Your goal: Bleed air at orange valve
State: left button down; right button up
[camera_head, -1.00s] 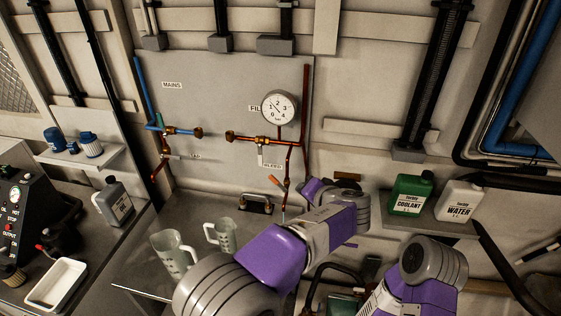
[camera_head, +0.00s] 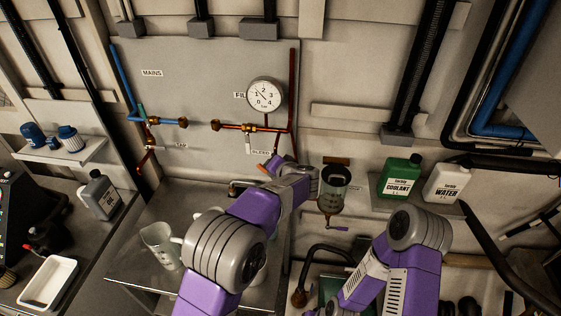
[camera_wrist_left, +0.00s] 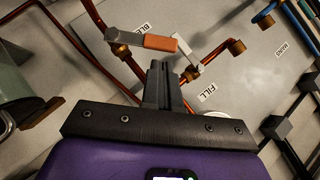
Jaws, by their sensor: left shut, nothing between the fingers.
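The orange valve handle (camera_head: 264,168) sits on the copper pipe below the BLEED label (camera_head: 260,150), beneath a round gauge (camera_head: 264,93). In the left wrist view the orange-gripped lever (camera_wrist_left: 160,43) extends from a brass fitting on the pipe. My left gripper (camera_wrist_left: 164,72) is shut and empty, its fingertips just short of the orange grip in that picture; I cannot tell whether they touch. In the head view my left arm hides its fingers. My right arm stands at the lower right; its gripper is not in view.
A clear jug (camera_head: 160,245) stands on the bench left of my left arm. A wall-mounted bowl (camera_head: 335,185) hangs right of my left wrist. Green coolant (camera_head: 400,176) and white water (camera_head: 447,184) bottles stand on the right shelf. A blue pipe (camera_head: 122,80) runs at left.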

pick_arm(q)
jog(key=shift+w+a+f, duration=0.1)
jog(key=shift+a+f, duration=0.35)
